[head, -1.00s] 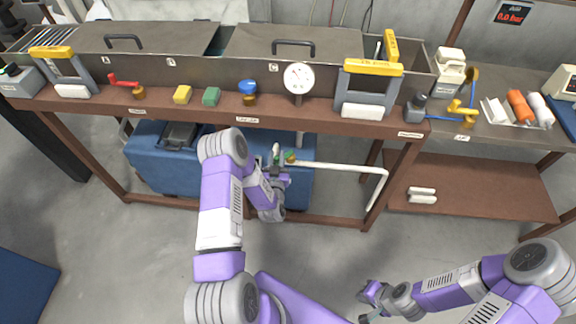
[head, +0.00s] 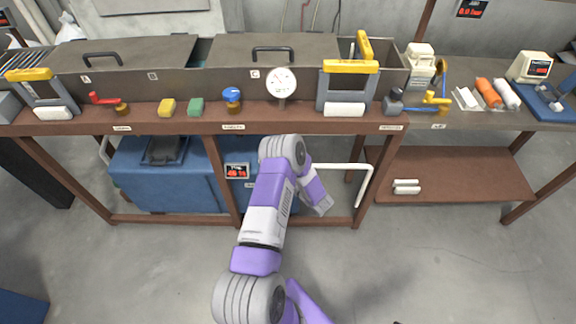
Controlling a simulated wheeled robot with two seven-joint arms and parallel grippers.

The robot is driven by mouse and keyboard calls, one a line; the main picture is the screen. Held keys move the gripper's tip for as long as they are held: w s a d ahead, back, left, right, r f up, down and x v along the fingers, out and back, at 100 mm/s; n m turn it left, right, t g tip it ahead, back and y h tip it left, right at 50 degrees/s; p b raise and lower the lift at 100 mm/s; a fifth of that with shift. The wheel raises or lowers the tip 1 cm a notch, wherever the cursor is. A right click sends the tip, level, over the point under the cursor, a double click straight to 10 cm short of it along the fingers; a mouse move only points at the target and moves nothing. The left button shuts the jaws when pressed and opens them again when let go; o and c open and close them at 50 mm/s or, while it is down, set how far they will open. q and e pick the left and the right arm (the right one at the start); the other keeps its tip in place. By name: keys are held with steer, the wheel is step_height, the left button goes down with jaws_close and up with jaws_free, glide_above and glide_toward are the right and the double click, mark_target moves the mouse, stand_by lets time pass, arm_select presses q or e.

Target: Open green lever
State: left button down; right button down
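No green lever shows in the head view now; the stretch under the bench where a green part sat is covered by my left arm (head: 275,205). The white pipe (head: 362,185) comes out from behind that arm under the bench and bends down to the right. The arm's elbow is just below the bench front, and its forearm (head: 317,190) points down to the right. My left gripper is hidden, so its fingers and hold cannot be seen. My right gripper is out of the picture.
A blue tank (head: 190,185) and a small red-digit display (head: 237,171) sit under the bench. On the bench edge (head: 215,122) are a red-handled valve (head: 107,102), a blue-knob valve (head: 232,97) and a round gauge (head: 281,82). Open floor lies at the lower right.

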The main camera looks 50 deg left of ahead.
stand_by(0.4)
arm_select(q)
steer(key=c, duration=1)
jaws_free()
steer(key=d, duration=0.2)
steer(key=d+p, duration=0.1)
steer(key=d, duration=0.4)
steer(key=shift+w+d+p, duration=0.25)
steer(key=shift+w+p, duration=0.1)
steer(key=shift+p, duration=0.05)
